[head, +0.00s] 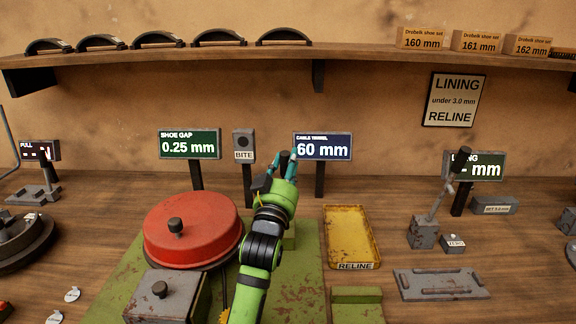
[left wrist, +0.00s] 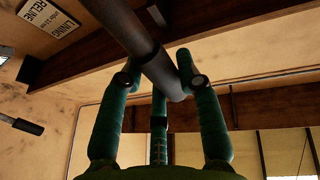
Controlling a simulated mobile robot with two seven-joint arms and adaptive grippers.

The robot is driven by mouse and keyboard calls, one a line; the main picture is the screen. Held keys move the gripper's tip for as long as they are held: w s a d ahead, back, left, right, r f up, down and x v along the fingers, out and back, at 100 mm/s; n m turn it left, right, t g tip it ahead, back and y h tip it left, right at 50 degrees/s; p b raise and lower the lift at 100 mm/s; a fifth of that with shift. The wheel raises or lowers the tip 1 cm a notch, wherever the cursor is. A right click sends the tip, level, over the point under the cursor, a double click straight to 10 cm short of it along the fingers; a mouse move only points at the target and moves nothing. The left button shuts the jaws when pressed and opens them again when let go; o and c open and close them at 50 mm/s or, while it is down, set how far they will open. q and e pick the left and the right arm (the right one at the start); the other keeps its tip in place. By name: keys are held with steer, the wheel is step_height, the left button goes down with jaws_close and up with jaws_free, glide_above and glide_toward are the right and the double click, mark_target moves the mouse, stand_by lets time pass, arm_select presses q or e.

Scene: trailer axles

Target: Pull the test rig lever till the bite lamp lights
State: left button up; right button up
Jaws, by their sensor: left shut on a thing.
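The test rig (head: 305,285) is a green base plate with a red drum (head: 190,232) on it. The bite lamp (head: 244,136) is a grey box on a post behind the drum, labelled BITE; its round lens looks dark. My left gripper (head: 283,162) is in front of the cable travel display, its teal fingers shut on the dark lever (head: 284,160). In the left wrist view the lever (left wrist: 128,30) is a dark round bar between the fingers (left wrist: 162,80). Most of the lever is hidden behind my gripper and arm in the head view. My right gripper is out of view.
The shoe gap display (head: 190,144) reads 0.25 mm; the cable travel display (head: 323,146) reads 60 mm. A yellow RELINE tray (head: 348,236) and a second lever stand (head: 424,232) are to the right. A shelf (head: 350,55) runs above.

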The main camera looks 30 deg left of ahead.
arm_select(q)
steer(key=shift+f, duration=0.1)
steer(key=o, duration=1.1)
steer(key=shift+s, duration=0.1)
steer(key=v, duration=1.1)
steer(key=shift+s+d+f, duration=0.15)
steer(key=shift+s, duration=0.2)
